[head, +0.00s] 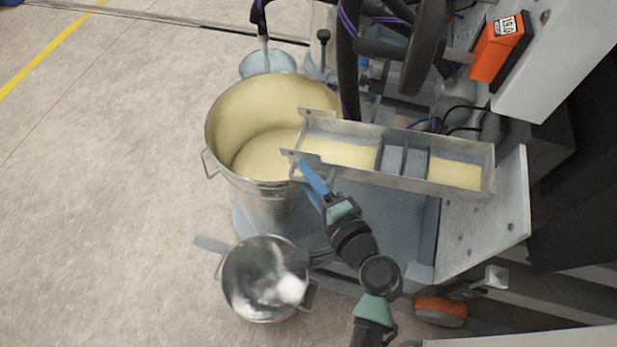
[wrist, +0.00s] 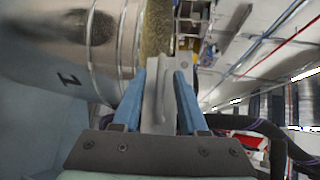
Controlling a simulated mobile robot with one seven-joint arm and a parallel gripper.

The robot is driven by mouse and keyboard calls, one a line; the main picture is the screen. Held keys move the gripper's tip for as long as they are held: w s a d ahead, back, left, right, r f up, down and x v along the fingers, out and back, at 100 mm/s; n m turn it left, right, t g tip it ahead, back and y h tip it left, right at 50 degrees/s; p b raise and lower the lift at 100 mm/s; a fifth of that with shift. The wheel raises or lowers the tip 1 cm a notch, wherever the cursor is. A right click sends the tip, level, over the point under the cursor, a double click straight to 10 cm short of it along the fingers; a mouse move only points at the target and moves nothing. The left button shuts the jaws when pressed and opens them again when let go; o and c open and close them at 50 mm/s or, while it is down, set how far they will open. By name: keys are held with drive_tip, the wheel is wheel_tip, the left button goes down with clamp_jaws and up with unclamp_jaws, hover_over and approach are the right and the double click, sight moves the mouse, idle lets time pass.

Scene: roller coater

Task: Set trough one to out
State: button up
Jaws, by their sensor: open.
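The trough (head: 395,180) is a long grey metal channel with cream-coloured liquid in it and dark dividers near its middle. Its left end reaches over the rim of a large metal bucket (head: 262,140) holding the same cream liquid. My gripper (head: 306,172) is at the near corner of the trough's left end, and its blue fingers also show in the wrist view (wrist: 158,82). There the fingers are open, one on each side of a grey metal piece of the trough (wrist: 157,105). Whether they touch it I cannot tell. My gripper hides part of the trough's near corner.
A smaller metal pot (head: 262,280) with a handle stands in front of the large bucket. Dark hoses (head: 350,75) and an orange readout (head: 500,45) are behind the trough. The machine's pale side plate (head: 490,225) is at right. Floor at left is clear.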

clamp_jaws()
idle(1.3)
